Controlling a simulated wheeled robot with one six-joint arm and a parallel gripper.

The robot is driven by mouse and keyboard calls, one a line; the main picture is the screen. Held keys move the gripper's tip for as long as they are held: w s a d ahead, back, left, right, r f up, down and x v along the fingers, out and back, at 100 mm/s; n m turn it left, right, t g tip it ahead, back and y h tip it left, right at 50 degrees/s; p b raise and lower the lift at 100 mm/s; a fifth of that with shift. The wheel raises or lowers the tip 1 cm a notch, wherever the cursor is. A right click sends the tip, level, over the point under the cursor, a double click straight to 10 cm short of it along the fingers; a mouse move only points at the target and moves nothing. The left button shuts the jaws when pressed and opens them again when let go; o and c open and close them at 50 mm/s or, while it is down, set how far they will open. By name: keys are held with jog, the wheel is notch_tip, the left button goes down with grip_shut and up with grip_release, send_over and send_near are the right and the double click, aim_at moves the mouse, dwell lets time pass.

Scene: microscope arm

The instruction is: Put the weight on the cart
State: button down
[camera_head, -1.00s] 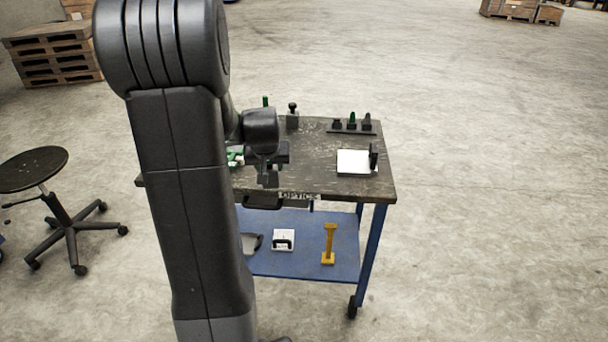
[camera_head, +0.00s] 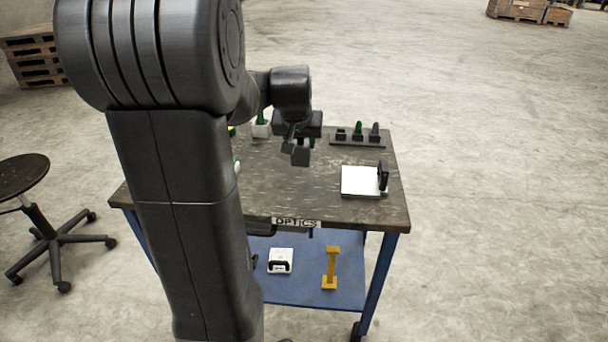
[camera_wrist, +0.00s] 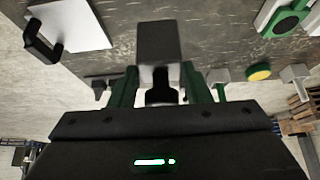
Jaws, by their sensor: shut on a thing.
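My gripper (camera_head: 300,138) is shut on the weight (camera_head: 300,157), a dark grey block, over the worn dark top of the cart (camera_head: 290,190). In the wrist view the weight (camera_wrist: 158,45) shows as a grey block with a black knob or neck, between the green fingers of my gripper (camera_wrist: 158,88). The block points away from the wrist. In the head view it appears over the back half of the cart top. I cannot tell how high it is above the surface. My arm hides the left part of the cart.
A white plate with a black upright (camera_head: 361,181) sits at the right of the top. A rack with several pegs (camera_head: 358,140) is at the back. The lower blue shelf (camera_head: 300,293) bears a white item (camera_head: 280,261) and a yellow stand (camera_head: 330,268). A stool (camera_head: 35,200) stands left.

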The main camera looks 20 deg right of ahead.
aim_at(300, 166)
jog(key=shift+w+d, duration=0.15)
jog(key=shift+w, duration=0.1)
jog(key=shift+f, duration=4.85)
jog(key=shift+f, duration=0.1)
jog(key=c, duration=1.2)
grip_release()
jog(key=shift+f+b, duration=0.15)
jog(key=shift+b, duration=0.15)
jog(key=o, duration=0.4)
jog(key=shift+o, duration=0.2)
jog(key=shift+s+r, duration=0.2)
jog(key=shift+r, duration=0.4)
jog(key=v, duration=1.1)
jog(key=shift+s, duration=0.1)
